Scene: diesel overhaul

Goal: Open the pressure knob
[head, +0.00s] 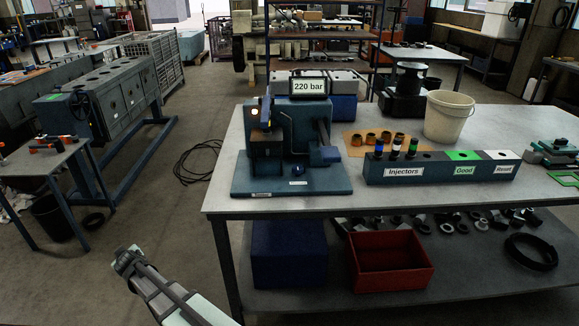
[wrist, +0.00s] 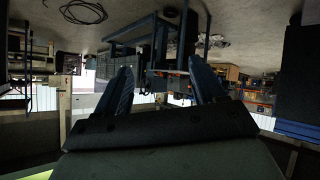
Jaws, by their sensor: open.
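The blue-green injector test stand (head: 290,150) sits at the left end of the grey table, with a "220 bar" display (head: 309,86) on top. A lever-like part stands on its right side, and a small pale round spot (head: 255,112) shows on its left. I cannot tell for sure which part is the pressure knob. My gripper (head: 130,257) is low at the bottom left of the head view, left of the table and well apart from the stand. In the wrist view my gripper (wrist: 161,73) has its two fingers spread, with nothing between them.
On the table are an injector rack (head: 440,172) labelled Injectors, Good and Reset, a white bucket (head: 449,117) and several copper-coloured parts. A red bin (head: 388,264) and a blue box (head: 288,255) are on the lower shelf. The floor left of the table is mostly clear, with a coiled cable (head: 198,160).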

